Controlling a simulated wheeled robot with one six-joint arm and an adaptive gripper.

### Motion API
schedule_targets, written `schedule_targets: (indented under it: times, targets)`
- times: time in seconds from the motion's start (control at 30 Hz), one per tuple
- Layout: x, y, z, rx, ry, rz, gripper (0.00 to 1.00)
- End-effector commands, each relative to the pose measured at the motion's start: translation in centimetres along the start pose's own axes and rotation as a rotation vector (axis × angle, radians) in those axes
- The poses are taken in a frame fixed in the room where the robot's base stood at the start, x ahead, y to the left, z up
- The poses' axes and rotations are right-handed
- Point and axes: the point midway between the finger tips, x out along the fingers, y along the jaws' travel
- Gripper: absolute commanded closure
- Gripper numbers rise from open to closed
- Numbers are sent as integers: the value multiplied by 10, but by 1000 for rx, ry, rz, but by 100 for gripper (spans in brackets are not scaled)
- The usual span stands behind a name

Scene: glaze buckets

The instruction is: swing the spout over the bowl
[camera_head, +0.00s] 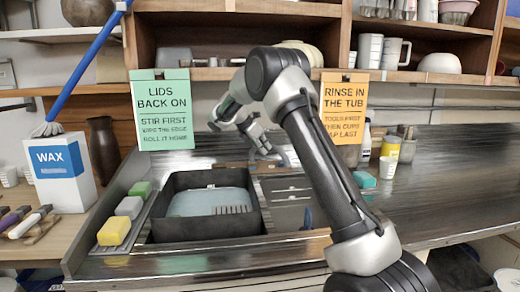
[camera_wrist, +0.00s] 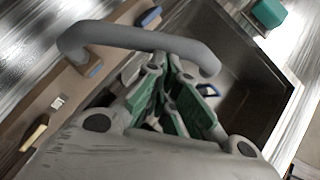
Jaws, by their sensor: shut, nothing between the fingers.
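The spout (camera_wrist: 140,39) is a thick grey bent tube crossing the upper part of the wrist view. Its left end turns down by a tan ledge, and its right end bends down beside the dark sink bowl (camera_wrist: 262,92). My gripper (camera_wrist: 165,68) has green-padded fingers, closed together with nothing between them. The fingertips are right by the tube; I cannot tell whether they touch it. In the head view my gripper (camera_head: 268,148) is behind the sink, and the spout there is hard to separate from it. My arm hides part of the sink's right side.
A dark square tub (camera_head: 208,236) sits at the sink's left, with several sponges (camera_head: 128,207) beside it. A yellow cup (camera_head: 389,144) and a teal sponge (camera_head: 364,180) are at right. Two hanging signs and a shelf are above. The right counter (camera_head: 450,185) is largely clear.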

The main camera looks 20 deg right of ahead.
Motion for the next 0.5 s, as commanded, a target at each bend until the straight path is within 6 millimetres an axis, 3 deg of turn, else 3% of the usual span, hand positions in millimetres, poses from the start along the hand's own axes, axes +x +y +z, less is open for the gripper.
schedule_targets:
  times: [0.33, 0.5]
  targets:
    - [-1, 0, -1, 0, 0, 1, 100]
    - [-14, -3, -9, 1, 1, 1, 100]
